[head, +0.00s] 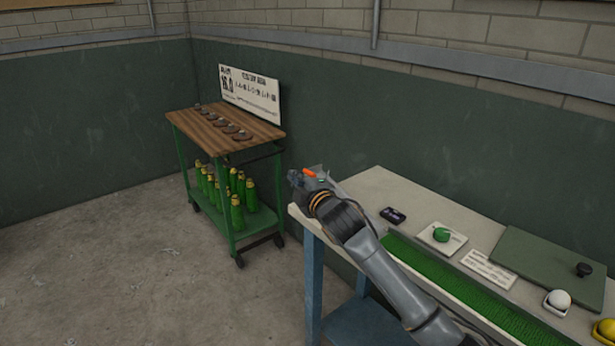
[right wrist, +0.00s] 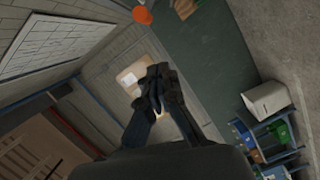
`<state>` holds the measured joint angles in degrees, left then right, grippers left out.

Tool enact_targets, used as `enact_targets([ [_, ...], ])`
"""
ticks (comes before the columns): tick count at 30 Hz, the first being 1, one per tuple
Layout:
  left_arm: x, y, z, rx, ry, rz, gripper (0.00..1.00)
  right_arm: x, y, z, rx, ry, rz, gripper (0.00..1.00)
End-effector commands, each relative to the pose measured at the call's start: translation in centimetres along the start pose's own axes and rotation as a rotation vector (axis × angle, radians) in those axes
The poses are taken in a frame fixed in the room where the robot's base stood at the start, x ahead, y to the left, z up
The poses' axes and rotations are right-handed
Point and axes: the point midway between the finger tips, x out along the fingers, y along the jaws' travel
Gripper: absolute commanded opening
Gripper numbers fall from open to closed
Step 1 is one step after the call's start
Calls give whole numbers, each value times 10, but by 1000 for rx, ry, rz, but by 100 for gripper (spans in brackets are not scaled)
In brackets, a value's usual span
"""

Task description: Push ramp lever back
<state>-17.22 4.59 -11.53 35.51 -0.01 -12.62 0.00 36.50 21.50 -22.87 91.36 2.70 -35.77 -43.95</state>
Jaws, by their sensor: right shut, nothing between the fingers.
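The ramp lever shows as a small orange handle (head: 310,173) at the far left end of the long bench, close by my right gripper. In the right wrist view an orange rounded knob (right wrist: 142,15), likely the same lever, is at the top edge, apart from the fingertips. My right gripper (head: 296,181) is at the bench's left end, partly hidden behind its own wrist. In the right wrist view its dark fingers (right wrist: 160,76) are together with nothing between them. The lever's base and the ramp are mostly hidden by my arm. My left gripper is not in view.
The bench (head: 375,185) has a green turf strip (head: 450,280) along it. A wooden-topped cart (head: 258,130) stands behind left; the floor is clear.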

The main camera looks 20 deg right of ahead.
Motion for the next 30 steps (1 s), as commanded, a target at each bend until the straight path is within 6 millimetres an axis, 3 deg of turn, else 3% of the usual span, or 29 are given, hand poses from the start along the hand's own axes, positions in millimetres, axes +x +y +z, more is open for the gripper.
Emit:
enact_targets([
  [1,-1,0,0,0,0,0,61,9,1,-1,2,0,0,0],
  [3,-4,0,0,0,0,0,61,10,1,14,-2,-5,-1,0],
  [10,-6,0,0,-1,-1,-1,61,15,0,36,-1,-2,0,0],
  [23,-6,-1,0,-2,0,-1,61,16,0,39,1,0,1,0],
  [30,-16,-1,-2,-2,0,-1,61,16,6,40,38,0,-9,0],
])
